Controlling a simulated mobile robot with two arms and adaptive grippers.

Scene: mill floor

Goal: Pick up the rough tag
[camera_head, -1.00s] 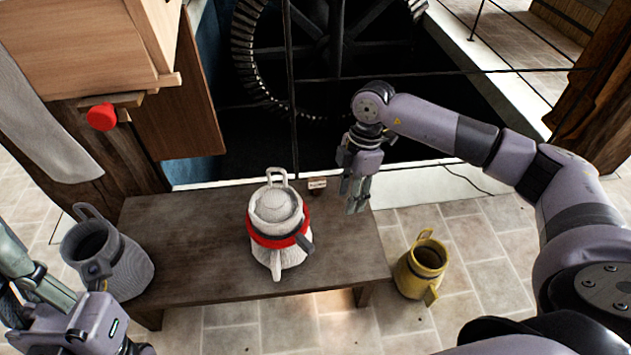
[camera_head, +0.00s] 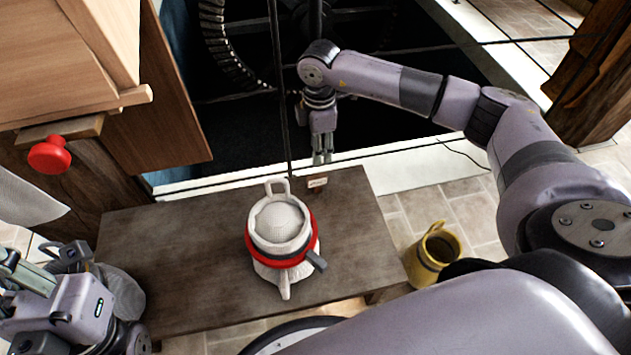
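A small pale tag (camera_head: 317,183) with dark marks, too small to read, is at the back edge of the wooden table, on something small and reddish-brown.
A white jug (camera_head: 280,222) with a red band stands mid-table (camera_head: 185,250). A yellow jug (camera_head: 432,255) stands right of the table, partly hidden by my arm. A wooden cabinet with a red knob (camera_head: 49,154) is at upper left. A dark pit with a wheel lies behind.

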